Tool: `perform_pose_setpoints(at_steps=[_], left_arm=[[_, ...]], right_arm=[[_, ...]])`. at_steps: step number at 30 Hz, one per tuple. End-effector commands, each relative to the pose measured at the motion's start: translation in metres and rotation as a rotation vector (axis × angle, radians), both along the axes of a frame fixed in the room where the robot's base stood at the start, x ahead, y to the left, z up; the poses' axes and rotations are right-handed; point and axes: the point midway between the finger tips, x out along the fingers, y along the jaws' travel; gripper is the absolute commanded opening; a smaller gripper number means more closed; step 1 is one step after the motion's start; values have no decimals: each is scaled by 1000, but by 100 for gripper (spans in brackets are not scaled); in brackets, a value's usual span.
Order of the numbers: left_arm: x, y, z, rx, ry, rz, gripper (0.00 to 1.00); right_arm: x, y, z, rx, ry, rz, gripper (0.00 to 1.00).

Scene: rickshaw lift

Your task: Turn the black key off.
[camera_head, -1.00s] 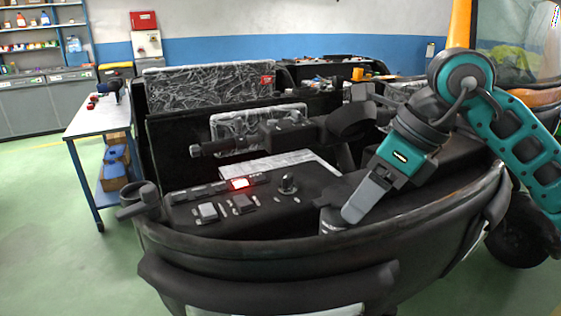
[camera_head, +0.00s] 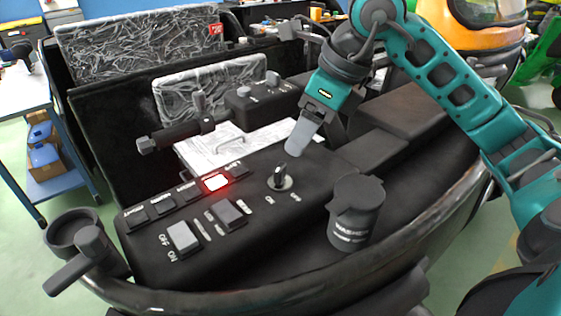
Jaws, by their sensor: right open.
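The black key (camera_head: 280,175) stands upright in a round switch on the black control panel (camera_head: 150,258), with small white lettering in front of it. My right gripper (camera_head: 297,152) is open and points down just above and to the right of the key, apart from it as far as I can see. One grey finger shows clearly; the other is mostly hidden. My left gripper is not in view.
A lit red button (camera_head: 216,182) sits in a row of dark buttons left of the key. Rocker switches (camera_head: 183,237) are nearer. A black washer-fluid reservoir (camera_head: 356,212) stands right of the key.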

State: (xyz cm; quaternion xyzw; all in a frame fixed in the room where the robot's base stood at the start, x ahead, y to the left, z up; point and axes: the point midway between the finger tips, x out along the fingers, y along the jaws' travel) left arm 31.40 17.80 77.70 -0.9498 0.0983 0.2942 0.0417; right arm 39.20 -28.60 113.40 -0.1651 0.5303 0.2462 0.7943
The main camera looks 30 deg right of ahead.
Motion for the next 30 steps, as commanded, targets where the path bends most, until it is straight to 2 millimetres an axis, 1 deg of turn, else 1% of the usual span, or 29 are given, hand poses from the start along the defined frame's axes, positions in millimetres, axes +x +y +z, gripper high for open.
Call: perform_pose_setpoints(at_steps=[1, 6, 10, 15, 19, 26, 27, 30], left_arm=[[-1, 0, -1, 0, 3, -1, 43], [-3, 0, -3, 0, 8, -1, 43], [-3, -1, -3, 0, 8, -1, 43], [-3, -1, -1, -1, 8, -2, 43], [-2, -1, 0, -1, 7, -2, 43], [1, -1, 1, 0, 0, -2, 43], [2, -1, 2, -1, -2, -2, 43], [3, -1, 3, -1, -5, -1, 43]], right_arm=[[3, 3, -12, 3, 7, 2, 64], [14, 11, -45, 3, 6, 1, 64], [22, 16, -66, 2, 4, 1, 64], [28, 20, -82, 2, 2, -1, 64], [30, 21, -88, 2, 1, 1, 64], [30, 21, -89, 1, 0, 0, 64], [30, 21, -88, 1, 0, 0, 63], [30, 21, -88, 1, 0, 0, 53]])
